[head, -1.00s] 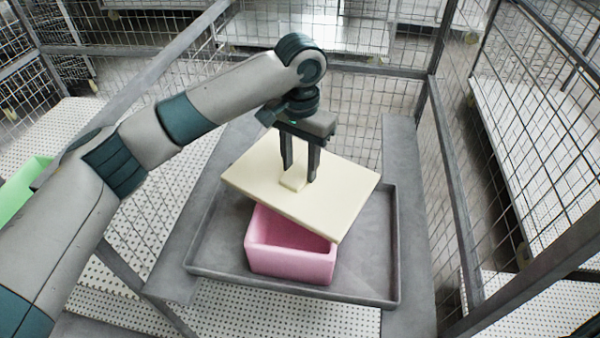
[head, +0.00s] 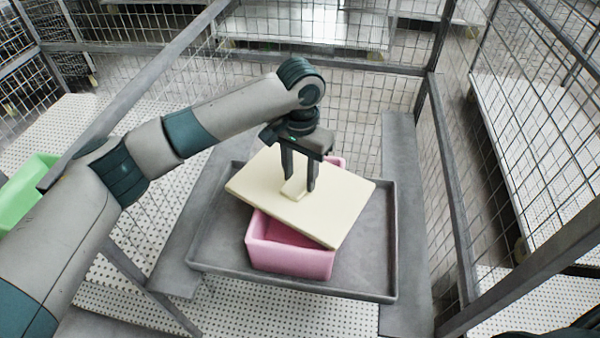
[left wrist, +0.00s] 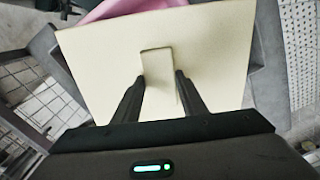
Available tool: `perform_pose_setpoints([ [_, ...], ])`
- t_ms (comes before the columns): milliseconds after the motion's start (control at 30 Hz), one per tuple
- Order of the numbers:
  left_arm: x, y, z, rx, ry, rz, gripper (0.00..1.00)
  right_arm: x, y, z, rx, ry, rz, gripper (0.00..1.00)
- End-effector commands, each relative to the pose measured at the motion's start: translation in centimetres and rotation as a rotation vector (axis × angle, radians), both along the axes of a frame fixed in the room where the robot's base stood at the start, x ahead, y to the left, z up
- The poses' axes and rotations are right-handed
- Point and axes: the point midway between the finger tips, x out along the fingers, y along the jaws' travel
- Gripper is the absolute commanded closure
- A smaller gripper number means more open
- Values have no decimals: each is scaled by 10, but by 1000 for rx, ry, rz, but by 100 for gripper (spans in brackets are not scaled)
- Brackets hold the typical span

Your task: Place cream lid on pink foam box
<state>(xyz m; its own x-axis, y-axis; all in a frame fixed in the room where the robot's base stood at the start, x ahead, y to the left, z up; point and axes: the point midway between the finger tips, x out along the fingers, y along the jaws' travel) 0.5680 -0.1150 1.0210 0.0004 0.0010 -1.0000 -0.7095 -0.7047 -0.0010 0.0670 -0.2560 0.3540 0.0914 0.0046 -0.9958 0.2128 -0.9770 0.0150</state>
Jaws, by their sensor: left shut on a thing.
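The cream lid (head: 325,208) is a flat slab with a small block handle on top. My left gripper (head: 299,190) is shut on that handle, and the lid (left wrist: 90,55) fills much of the left wrist view. The pink foam box (head: 290,261) is open-topped and stands in a grey tray. The lid is over the box, turned askew to it, so the box's front left part and a far corner show. I cannot tell whether the lid touches the rim. A pink edge (left wrist: 125,8) shows past the lid in the left wrist view. My right gripper is not in view.
The grey tray (head: 365,265) has a low rim and bare floor around the box. Wire mesh fences and posts (head: 449,190) stand behind and to the right. A green box (head: 28,190) is at the far left.

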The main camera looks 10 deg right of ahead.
Motion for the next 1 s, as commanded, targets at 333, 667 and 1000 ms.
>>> perform_pose_setpoints([
  [333,0,0,-2,0,0,0,43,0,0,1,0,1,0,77],
  [667,0,-1,4,-1,0,0,43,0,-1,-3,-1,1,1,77],
  [1000,1,-1,48,-2,-4,-1,43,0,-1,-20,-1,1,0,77],
])
